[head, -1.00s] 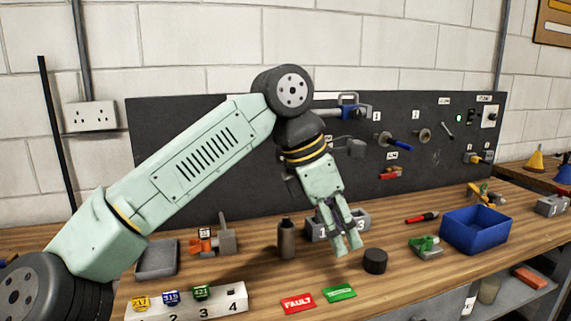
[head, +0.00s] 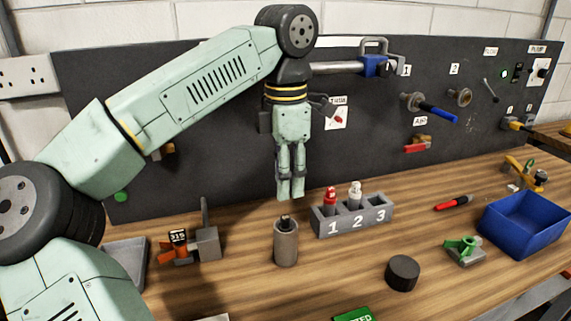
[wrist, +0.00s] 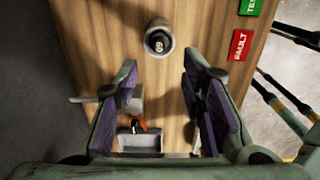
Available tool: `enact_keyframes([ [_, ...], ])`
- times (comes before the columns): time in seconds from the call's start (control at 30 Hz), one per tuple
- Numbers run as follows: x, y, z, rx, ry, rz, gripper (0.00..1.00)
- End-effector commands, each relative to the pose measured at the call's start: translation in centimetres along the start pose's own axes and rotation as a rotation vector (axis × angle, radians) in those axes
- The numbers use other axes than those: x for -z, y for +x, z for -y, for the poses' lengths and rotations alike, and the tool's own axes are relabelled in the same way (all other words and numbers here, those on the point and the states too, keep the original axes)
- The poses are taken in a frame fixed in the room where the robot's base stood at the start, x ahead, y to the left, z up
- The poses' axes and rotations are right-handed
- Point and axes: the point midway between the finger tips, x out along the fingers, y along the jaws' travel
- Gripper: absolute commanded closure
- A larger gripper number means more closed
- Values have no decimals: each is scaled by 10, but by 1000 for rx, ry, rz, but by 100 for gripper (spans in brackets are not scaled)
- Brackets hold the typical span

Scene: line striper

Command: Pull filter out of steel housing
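The steel housing (head: 286,248) is a grey-brown cylinder standing upright on the bench. The dark filter (head: 285,220) sits in it, with a narrow stub poking up from the top. My gripper (head: 291,193) points straight down, just above the filter in the head view. In the wrist view my gripper (wrist: 160,72) shows its fingers apart with nothing between them, and the housing appears beyond the fingertips.
A numbered grey block (head: 353,218) with red-topped and white-topped bottles stands right of the housing. An orange clamp-like fixture (head: 180,250) is left. A black puck (head: 403,273), green device (head: 465,250) and blue bin (head: 526,222) are further right. Bare wood surrounds the housing.

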Motion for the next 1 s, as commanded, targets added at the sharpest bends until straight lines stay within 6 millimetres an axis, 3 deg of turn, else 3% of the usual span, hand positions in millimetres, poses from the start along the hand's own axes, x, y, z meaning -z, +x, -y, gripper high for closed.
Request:
enact_keyframes([
  [0.5, 0, 66, 1, 1, 2, 0, 63],
  [0.73, 0, 81, 0, 0, 1, 1, 63],
  [1.0, 0, 83, 0, 0, 0, 1, 63],
])
